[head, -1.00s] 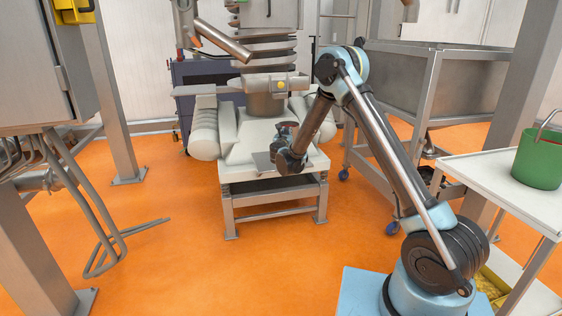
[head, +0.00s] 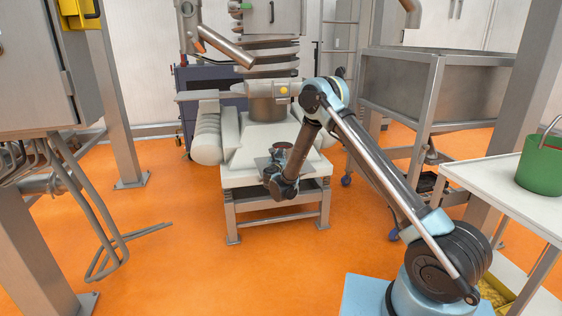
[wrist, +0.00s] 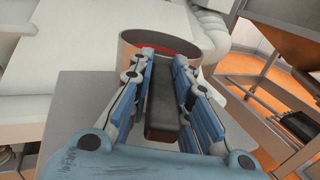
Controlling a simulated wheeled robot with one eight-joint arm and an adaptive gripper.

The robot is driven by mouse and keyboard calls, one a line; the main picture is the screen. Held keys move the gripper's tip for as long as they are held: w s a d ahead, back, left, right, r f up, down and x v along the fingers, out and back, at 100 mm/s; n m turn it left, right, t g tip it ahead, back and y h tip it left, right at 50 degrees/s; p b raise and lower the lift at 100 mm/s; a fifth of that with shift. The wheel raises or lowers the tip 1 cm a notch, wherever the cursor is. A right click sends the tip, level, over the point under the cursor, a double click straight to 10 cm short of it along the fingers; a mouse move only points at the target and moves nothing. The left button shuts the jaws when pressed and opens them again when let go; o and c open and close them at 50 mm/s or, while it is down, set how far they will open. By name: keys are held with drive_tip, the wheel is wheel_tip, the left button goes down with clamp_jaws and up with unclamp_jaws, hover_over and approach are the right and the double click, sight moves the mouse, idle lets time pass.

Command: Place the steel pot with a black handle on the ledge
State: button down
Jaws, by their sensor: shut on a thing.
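The steel pot (wrist: 212,42) shows in the wrist view as a round, open metal vessel with red inside its rim. Its black handle (wrist: 162,108) points back toward the wrist between the blue-padded fingers. My gripper (wrist: 166,62) is shut on this handle. In the head view the gripper (head: 275,160) is at the front of the white machine base, and the pot is small and mostly hidden there. A flat grey plate (wrist: 75,112), apparently the ledge, lies below and around the pot in the wrist view. I cannot tell whether the pot touches it.
The white machine base (head: 245,178) stands on a steel frame behind the gripper. A steel hopper (head: 400,85) is at the right. A white table (head: 500,182) with a green bucket (head: 541,165) is at the far right. Orange floor (head: 165,240) is open at the left front.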

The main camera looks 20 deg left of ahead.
drive_tip(key=shift+f, duration=0.85)
drive_tip(key=c, duration=1.5)
unclamp_jaws()
drive_tip(key=shift+f, duration=0.1)
